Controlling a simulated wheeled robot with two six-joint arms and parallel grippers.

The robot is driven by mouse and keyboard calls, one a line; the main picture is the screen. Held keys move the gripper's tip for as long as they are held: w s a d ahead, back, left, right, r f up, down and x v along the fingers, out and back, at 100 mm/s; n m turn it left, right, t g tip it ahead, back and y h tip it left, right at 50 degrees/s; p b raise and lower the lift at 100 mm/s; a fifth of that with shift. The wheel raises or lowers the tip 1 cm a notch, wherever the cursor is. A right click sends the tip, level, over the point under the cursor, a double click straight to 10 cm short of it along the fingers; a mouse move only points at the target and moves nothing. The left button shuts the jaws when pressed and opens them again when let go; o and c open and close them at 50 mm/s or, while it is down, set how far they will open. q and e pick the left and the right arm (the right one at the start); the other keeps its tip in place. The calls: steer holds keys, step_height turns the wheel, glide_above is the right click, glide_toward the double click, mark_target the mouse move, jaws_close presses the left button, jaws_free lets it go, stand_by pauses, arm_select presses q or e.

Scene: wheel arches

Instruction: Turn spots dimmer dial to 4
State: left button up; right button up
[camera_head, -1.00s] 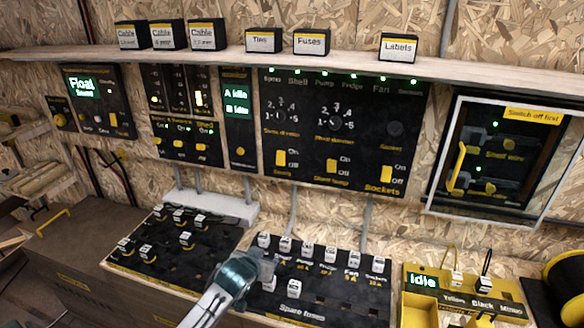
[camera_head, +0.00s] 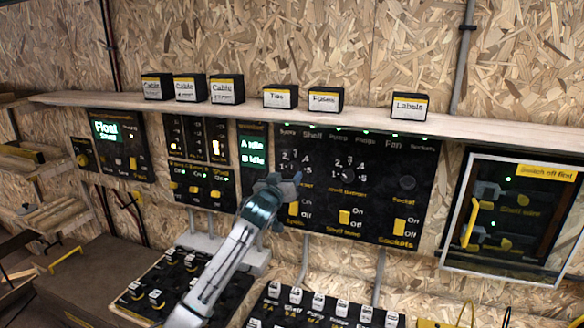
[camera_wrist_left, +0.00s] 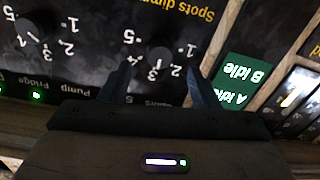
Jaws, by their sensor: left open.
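The spots dimmer dial is a dark round knob on the black switch panel (camera_head: 395,165), with numbers from 1 to 5 around it. In the wrist view the spots dimmer dial (camera_wrist_left: 159,57) appears upside down, below its "Spots dimmer" label (camera_wrist_left: 185,10). My left gripper (camera_head: 291,179) is in front of this dial in the head view and partly hides it. In the wrist view the left gripper (camera_wrist_left: 158,78) has its two fingers apart, on either side of the dial's scale, with nothing between the tips. My right gripper is not in view.
A second numbered dial (camera_head: 347,175) sits to the right, with switches below. The "A Idle, B Idle" display (camera_head: 252,150) is just left. A wooden shelf (camera_head: 360,119) with labelled boxes runs above. Fuse boards (camera_head: 190,275) lie below.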

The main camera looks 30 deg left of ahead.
mark_target(292, 170)
arm_select(q)
steer(key=p+x, duration=0.1)
steer(key=x, duration=0.4)
steer(key=shift+w+a+p, duration=0.1)
steer(key=shift+w+p, duration=0.25)
steer(key=c, duration=1)
